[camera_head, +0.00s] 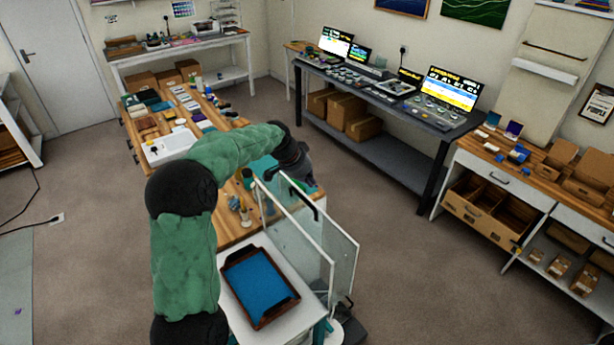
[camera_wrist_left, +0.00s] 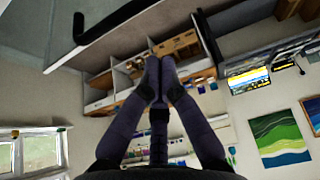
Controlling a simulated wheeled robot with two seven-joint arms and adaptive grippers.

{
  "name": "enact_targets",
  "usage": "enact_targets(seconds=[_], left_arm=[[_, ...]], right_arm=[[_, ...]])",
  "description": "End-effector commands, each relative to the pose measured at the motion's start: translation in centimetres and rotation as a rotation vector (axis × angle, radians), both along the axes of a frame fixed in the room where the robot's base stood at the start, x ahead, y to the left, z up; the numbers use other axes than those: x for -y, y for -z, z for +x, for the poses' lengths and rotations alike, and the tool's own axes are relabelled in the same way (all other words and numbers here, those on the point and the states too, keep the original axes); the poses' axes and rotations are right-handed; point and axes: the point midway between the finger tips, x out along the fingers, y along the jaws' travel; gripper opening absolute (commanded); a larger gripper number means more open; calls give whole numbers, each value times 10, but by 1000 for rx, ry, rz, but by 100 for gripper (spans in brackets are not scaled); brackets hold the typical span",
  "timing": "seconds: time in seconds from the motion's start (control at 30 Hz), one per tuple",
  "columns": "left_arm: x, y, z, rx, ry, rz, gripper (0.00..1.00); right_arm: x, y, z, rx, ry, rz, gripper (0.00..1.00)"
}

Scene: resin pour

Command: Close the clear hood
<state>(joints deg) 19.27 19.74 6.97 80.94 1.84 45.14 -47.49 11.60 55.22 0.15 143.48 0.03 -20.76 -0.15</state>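The clear hood (camera_head: 292,243) stands raised on the right side of the white stand, its glass panels tilted up and the tray uncovered. Its black handle (camera_head: 301,194) is at its upper end; a black handle also shows in the left wrist view (camera_wrist_left: 112,24), at the upper left. A dark-framed tray with a blue surface (camera_head: 259,286) lies on the white stand. My left gripper (camera_head: 294,158) is just beyond the handle in the head view. In the left wrist view its fingertips (camera_wrist_left: 159,75) are together with nothing visible between them. My right gripper is out of view.
A wooden workbench (camera_head: 225,233) with bottles and small parts runs behind the stand. A dark desk with screens (camera_head: 410,108) and a wooden-topped cabinet (camera_head: 520,182) stand to the right. Open carpet (camera_head: 400,250) lies between the hood and the cabinet.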

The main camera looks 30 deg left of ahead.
Motion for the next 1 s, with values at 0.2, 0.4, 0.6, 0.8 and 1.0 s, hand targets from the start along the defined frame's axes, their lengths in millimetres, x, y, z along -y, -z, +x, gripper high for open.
enact_targets(seconds=[0.2, 0.4, 0.6, 0.8, 1.0], left_arm=[[8, 34, 17, -3, 1, -1, 0], [6, 46, 17, 2, -4, 0, 0], [-2, 43, -3, 0, -1, 0, 0], [-5, 42, -12, 0, -1, 0, 0], [-5, 42, -12, 0, -1, 0, 0]], right_arm=[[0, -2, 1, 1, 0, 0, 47], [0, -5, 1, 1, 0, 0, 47], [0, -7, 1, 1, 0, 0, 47], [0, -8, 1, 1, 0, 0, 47], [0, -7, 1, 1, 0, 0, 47]])
